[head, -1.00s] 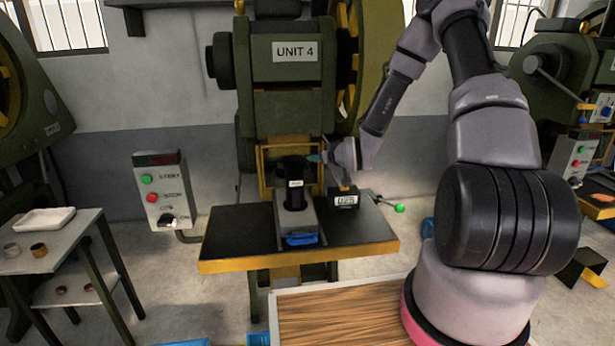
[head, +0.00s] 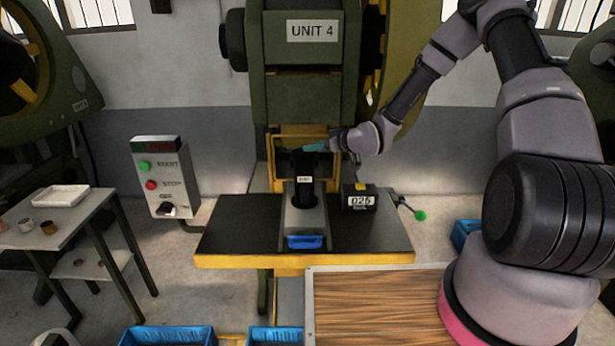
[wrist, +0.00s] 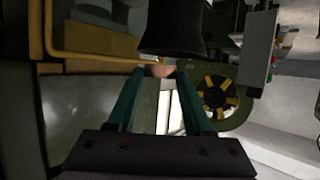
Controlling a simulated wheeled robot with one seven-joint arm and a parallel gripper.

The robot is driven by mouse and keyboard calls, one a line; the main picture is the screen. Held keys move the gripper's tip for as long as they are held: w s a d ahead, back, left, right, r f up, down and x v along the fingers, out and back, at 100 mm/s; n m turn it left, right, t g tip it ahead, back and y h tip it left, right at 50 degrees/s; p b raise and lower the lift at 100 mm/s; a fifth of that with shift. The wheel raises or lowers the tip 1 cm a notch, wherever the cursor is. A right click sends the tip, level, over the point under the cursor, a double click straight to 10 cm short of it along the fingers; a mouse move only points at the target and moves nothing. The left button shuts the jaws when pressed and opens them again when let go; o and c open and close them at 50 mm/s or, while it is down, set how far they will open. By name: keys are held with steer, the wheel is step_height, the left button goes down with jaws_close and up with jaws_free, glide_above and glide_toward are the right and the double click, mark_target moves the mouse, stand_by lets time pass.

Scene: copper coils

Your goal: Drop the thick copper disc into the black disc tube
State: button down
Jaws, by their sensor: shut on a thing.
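The black disc tube (head: 304,187) stands upright with a flared top on the grey fixture of the press table. My gripper (head: 311,148) comes in from the right, its teal fingers at the height of the tube's mouth. In the wrist view, my gripper (wrist: 159,72) is shut on the copper disc (wrist: 158,71), which shows between the fingertips. The tube's flared black mouth (wrist: 173,30) appears upside down there, right beside the disc. The disc seems just above the mouth; I cannot tell whether it is centred. The disc is not discernible in the head view.
The yellow press frame (head: 272,160) is close behind. A blue tray (head: 305,242) sits at the fixture's front. A side table (head: 40,236) at left holds a white tray (head: 61,195) and small rings.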

steer(key=shift+f, duration=0.65)
steer(key=shift+c, duration=1.1)
jaws_free()
steer(key=v, duration=1)
steer(key=shift+s+d+r, duration=0.15)
steer(key=shift+s+d, duration=0.05)
steer(key=shift+s, duration=0.05)
